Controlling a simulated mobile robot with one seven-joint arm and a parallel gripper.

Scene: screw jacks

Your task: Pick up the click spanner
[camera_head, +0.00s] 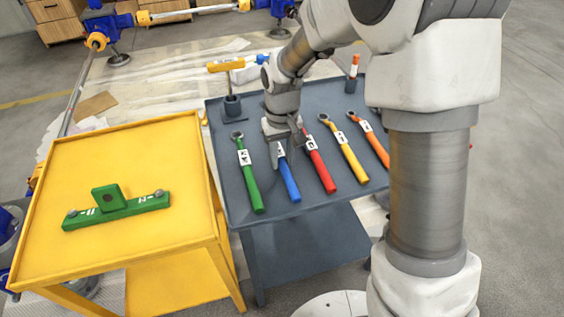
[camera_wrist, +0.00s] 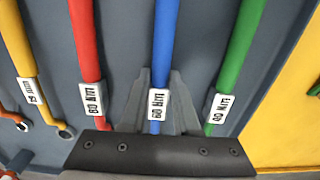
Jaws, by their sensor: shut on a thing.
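Several click spanners in different colours lie in a row on the grey-blue table (camera_head: 238,131). My gripper (camera_head: 280,152) is over the blue spanner (camera_head: 290,181). In the wrist view, the fingers of my gripper (camera_wrist: 160,80) are on both sides of the blue spanner (camera_wrist: 165,40), at its white label, which seems to read 60 Nm. The gripper is shut on it. The blue spanner's head is hidden by my gripper and arm in the head view. It appears to lie level with its neighbours; I cannot tell whether it touches the table.
The green spanner (camera_head: 246,175) and red spanner (camera_head: 318,162) lie close on either side. The yellow spanner (camera_head: 345,152) and orange spanner (camera_head: 372,143) are farther right. A dark holder (camera_head: 233,108) stands at the back. A yellow table (camera_head: 60,165) at left bears a green bracket (camera_head: 115,207).

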